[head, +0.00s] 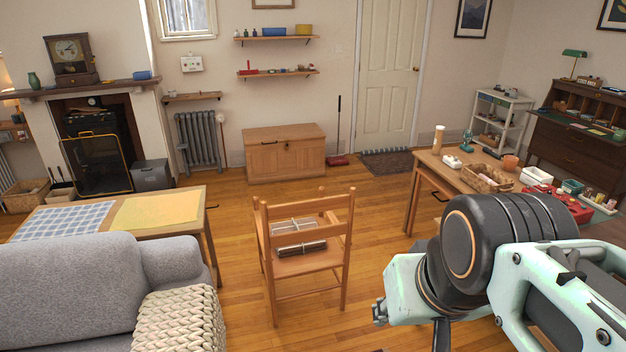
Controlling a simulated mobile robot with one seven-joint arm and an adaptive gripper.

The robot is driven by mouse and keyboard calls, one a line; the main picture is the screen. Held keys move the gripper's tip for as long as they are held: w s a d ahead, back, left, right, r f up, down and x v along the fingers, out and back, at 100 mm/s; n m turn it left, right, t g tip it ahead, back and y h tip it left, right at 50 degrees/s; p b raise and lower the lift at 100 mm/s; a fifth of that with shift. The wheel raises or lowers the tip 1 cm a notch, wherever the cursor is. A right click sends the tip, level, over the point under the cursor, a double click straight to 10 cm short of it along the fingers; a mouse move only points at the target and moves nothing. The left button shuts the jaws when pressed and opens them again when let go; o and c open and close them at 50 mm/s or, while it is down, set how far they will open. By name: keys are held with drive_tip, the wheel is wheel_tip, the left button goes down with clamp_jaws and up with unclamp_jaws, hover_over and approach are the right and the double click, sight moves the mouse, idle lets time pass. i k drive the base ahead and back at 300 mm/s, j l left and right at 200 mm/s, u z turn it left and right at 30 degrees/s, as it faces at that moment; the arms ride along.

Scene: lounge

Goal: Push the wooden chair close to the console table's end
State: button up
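The wooden chair (307,262) stands upright on the wood floor near the middle of the head view, its slatted back toward me. A bundle of dark slats and a pale tied bundle (293,225) show at its seat. A wooden table (425,170), which appears to be the console table, stands to the right with its near-left end facing the chair. A clear floor gap separates them. My arm fills the lower right, in front of part of this table, and is apart from the chair. I cannot make out my gripper's fingers in this view.
A grey sofa (62,285) with a knitted throw (180,322) is at the lower left. A low table with cloths (203,204) stands left of the chair. A wooden chest (284,152) is behind it at the wall. Floor between chair and right table is free.

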sight(275, 268)
drive_tip(key=i+z, duration=0.45)
drive_tip(key=i, duration=0.65)
drive_tip(key=i+u, duration=0.15)
drive_tip(key=u, duration=0.2)
drive_tip(key=i+l+u, duration=0.1)
drive_tip(key=u, duration=0.3)
drive_tip(key=i+l+u, duration=0.15)
drive_tip(key=u, duration=0.2)
drive_tip(key=l+u, duration=0.1)
drive_tip(key=u, duration=0.85)
drive_tip(key=i+l+u, duration=0.1)
drive_tip(key=u, duration=0.9)
drive_tip(key=l+u, duration=0.15)
drive_tip(key=u, duration=0.8)
drive_tip(key=k+u, duration=0.1)
drive_tip(key=u, duration=0.9)
drive_tip(key=k+l+u, duration=0.1)
drive_tip(key=u, duration=0.85)
drive_tip(key=k+u, duration=0.1)
drive_tip(key=u, duration=0.9)
drive_tip(key=j+u, duration=0.1)
drive_tip(key=u, duration=0.85)
drive_tip(key=k+j+u, duration=0.1)
drive_tip(key=u, duration=0.9)
